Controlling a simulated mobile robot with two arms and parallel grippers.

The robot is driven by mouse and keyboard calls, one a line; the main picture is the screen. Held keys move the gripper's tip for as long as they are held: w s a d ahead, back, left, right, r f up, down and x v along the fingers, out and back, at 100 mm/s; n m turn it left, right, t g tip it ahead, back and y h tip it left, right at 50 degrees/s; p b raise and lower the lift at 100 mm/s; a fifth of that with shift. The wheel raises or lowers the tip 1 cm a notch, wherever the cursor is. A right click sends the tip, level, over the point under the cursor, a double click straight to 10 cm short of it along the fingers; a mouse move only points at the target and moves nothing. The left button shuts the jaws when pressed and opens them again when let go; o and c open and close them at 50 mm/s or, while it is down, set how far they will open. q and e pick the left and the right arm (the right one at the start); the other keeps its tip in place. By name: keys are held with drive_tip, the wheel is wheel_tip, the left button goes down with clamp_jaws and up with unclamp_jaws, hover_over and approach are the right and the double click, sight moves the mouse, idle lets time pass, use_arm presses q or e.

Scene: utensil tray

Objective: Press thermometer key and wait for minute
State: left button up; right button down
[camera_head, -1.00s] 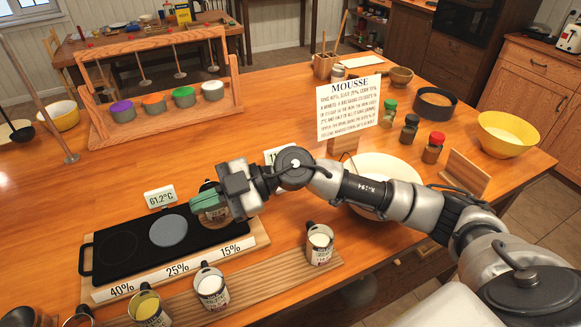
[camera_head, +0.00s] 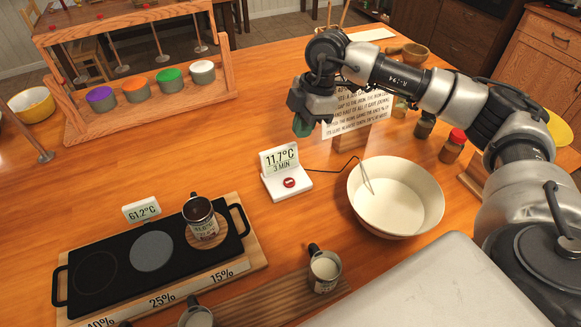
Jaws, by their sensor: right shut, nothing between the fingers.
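The thermometer (camera_head: 281,161) is a white stand on the table, right of the hot plate. Its display reads 11.7°C and 3 MIN. Its red key (camera_head: 290,183) sits on the base in front of the display. A thin probe wire runs from it to a whisk-like end (camera_head: 367,180) in the large cream bowl (camera_head: 396,222), which holds white liquid. My right gripper (camera_head: 301,128) has green fingertips, is shut and empty, and hangs above and behind the thermometer, apart from the key. My left gripper is not in view.
A black hot plate (camera_head: 70,285) carries a can (camera_head: 199,217) with dark contents, and a display (camera_head: 141,209) beside it reads 61.2°C. A can of white liquid (camera_head: 323,271) stands in front. A wooden rack (camera_head: 140,110) with several coloured pots is at the back left.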

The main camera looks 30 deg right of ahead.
drive_tip(key=p, duration=0.4)
approach(287, 182)
drive_tip(key=x, duration=0.6)
drive_tip(key=shift+a, duration=0.1)
drive_tip(key=shift+f, duration=0.45)
